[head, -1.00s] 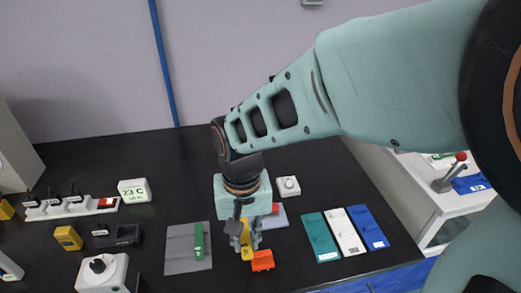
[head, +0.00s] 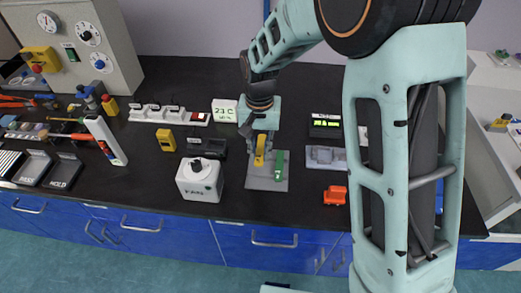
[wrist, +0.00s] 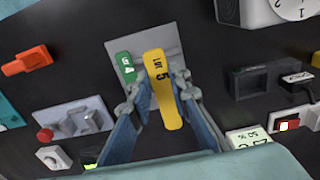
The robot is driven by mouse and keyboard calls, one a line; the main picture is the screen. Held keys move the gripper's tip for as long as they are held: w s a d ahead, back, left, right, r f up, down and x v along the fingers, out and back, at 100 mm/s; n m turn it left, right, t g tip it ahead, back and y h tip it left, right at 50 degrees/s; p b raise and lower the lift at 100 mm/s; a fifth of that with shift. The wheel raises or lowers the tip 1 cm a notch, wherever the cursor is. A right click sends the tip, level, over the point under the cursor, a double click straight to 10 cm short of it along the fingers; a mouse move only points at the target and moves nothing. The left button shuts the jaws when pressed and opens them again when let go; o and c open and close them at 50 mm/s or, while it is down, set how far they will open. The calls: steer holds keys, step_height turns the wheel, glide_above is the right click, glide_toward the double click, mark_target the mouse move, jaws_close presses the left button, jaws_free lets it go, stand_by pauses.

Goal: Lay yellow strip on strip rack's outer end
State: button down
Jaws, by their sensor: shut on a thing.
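My gripper (head: 259,146) is shut on the yellow strip (head: 260,152), with a finger on each side. In the wrist view the yellow strip (wrist: 160,85), marked "LOT 5", points away between the fingers of my gripper (wrist: 160,92). It hangs over a flat grey plate (head: 264,184). A green strip (head: 280,165) lies on the plate, just right of the yellow one; in the wrist view it is the green strip (wrist: 125,66) on the left. Whether the yellow strip touches the plate cannot be told. I cannot surely identify the strip rack.
A white box with a knob (head: 199,180) stands left of the plate. A grey device (head: 325,158) and an orange block (head: 334,195) are to its right. A power strip (head: 168,115) and a 23 C display (head: 224,110) stand behind. My arm hides the right of the bench.

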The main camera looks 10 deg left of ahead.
steer(key=shift+w+a+f, duration=0.25)
steer(key=shift+a+f, duration=0.05)
steer(key=shift+a, duration=0.35)
steer(key=shift+f, duration=0.1)
steer(key=shift+f+b, duration=2.1)
steer(key=shift+f, duration=0.75)
steer(key=shift+f+b, duration=0.35)
steer(key=shift+f, duration=0.1)
steer(key=c, duration=1.7)
jaws_free()
step_height(320, 180, up, 12)
steer(key=shift+r, duration=0.1)
